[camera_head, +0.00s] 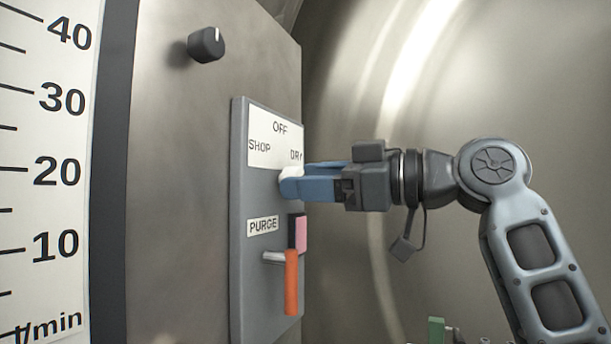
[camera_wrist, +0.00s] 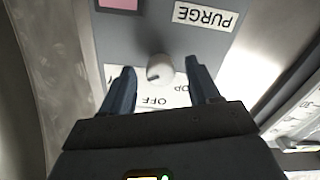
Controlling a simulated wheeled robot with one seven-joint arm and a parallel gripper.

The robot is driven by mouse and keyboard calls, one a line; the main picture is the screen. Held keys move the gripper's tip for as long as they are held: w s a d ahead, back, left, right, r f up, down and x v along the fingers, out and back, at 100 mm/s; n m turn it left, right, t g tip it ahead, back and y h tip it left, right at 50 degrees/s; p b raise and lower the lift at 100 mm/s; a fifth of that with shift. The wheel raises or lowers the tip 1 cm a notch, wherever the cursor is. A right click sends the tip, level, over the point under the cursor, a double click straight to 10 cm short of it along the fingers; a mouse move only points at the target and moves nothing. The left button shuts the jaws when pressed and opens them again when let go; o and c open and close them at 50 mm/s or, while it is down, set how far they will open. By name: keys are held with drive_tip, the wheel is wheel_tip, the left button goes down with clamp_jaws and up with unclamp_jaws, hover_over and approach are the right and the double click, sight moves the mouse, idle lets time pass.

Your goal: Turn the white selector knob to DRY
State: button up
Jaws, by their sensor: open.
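The white selector knob (camera_head: 291,174) sits on the grey panel (camera_head: 240,250) under a label plate (camera_head: 262,150) reading SHOP, OFF and DRY. In the head view my gripper's blue fingers (camera_head: 300,180) reach it from the right and partly cover it. In the wrist view the knob (camera_wrist: 163,66) lies between the two fingertips (camera_wrist: 161,72) of my open gripper, with a gap on each side. That view is upside down. A dark mark on the knob's lower left points toward the side of DRY, whose label is mostly hidden behind the left finger.
Below the knob are a PURGE label (camera_head: 263,225), a pink block (camera_head: 301,233) and an orange handle (camera_head: 291,282) on a metal stem. A dark knob (camera_head: 206,44) sticks out at upper left. A l/min scale (camera_head: 45,170) stands at far left. A curved steel wall lies behind.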

drive_tip(key=shift+w+a, duration=0.15)
drive_tip(key=shift+a, duration=0.3)
drive_tip(key=c, duration=1)
drive_tip(key=shift+c, duration=0.2)
